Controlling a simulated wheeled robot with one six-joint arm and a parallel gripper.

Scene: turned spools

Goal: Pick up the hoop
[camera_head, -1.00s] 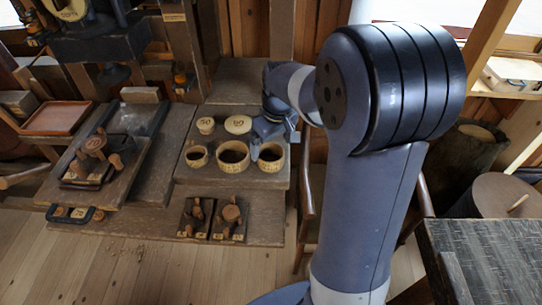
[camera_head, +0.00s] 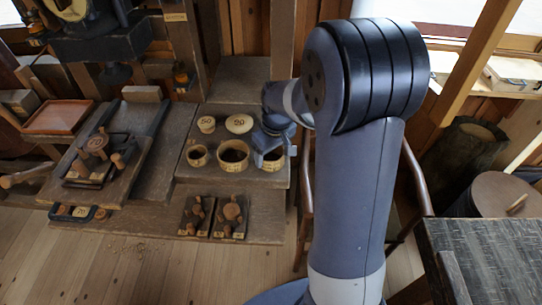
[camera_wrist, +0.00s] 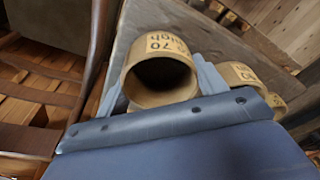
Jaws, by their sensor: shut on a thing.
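The hoop, a pale wooden ring marked 70 (camera_wrist: 166,43), stands upright with its opening up between my gripper's fingers (camera_wrist: 160,84) in the wrist view. My gripper is shut on it, one finger on each side of its wall. In the head view my gripper (camera_head: 271,150) is over the hoop (camera_head: 272,165), the rightmost of three in a row, and hides much of it. The hoop appears to be at board level; I cannot tell whether it touches the board.
A larger hoop (camera_head: 233,166) and a smaller one (camera_head: 197,163) stand to the left on the board (camera_head: 215,181). Two round pale pieces (camera_head: 206,122) (camera_head: 239,122) lie behind them. Dark blocks with turned pegs (camera_head: 230,215) lie in front. A chair (camera_head: 308,190) stands to the right.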

